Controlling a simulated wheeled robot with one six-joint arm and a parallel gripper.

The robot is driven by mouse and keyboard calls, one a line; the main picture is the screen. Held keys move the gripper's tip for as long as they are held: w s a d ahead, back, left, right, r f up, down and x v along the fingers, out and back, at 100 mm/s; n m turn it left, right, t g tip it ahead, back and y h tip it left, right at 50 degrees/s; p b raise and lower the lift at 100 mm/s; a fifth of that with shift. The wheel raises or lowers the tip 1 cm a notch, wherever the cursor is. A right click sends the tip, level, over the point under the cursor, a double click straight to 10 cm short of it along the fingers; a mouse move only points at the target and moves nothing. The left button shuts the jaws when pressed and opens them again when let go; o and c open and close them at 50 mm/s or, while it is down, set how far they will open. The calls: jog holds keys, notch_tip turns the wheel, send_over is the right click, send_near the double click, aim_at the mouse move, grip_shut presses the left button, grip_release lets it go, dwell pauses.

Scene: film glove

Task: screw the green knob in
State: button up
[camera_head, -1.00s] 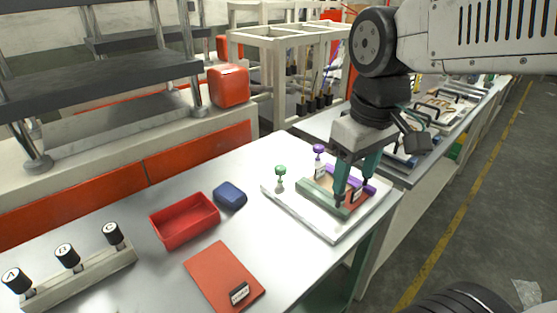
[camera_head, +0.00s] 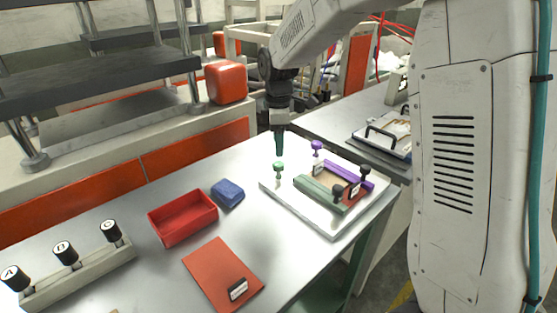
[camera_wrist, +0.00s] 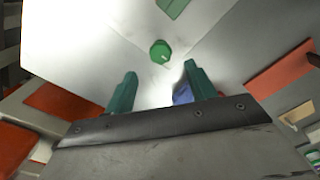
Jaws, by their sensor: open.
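The green knob (camera_head: 278,167) stands upright at the left corner of the white plate (camera_head: 290,196) on the metal table. My gripper (camera_head: 279,153) is just above the knob in the head view, pointing down, with its fingers overlapping each other there. In the wrist view my gripper (camera_wrist: 160,72) is open and empty, its two green fingers apart. The green knob (camera_wrist: 160,50) shows round from above, just past the fingertips and between their lines. Whether the knob's stem is seated cannot be told.
The plate also bears a green bar (camera_head: 318,194), a purple bar (camera_head: 346,173), a purple knob (camera_head: 317,147) and two black knobs (camera_head: 338,191). A blue box (camera_head: 228,193), a red tray (camera_head: 183,218) and a red folder (camera_head: 222,272) lie left on the table.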

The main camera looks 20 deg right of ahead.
aim_at(279, 164)
notch_tip(279, 164, down, 7)
jog(key=shift+r, duration=0.2)
jog(key=c, duration=1)
jog(key=shift+o, duration=0.2)
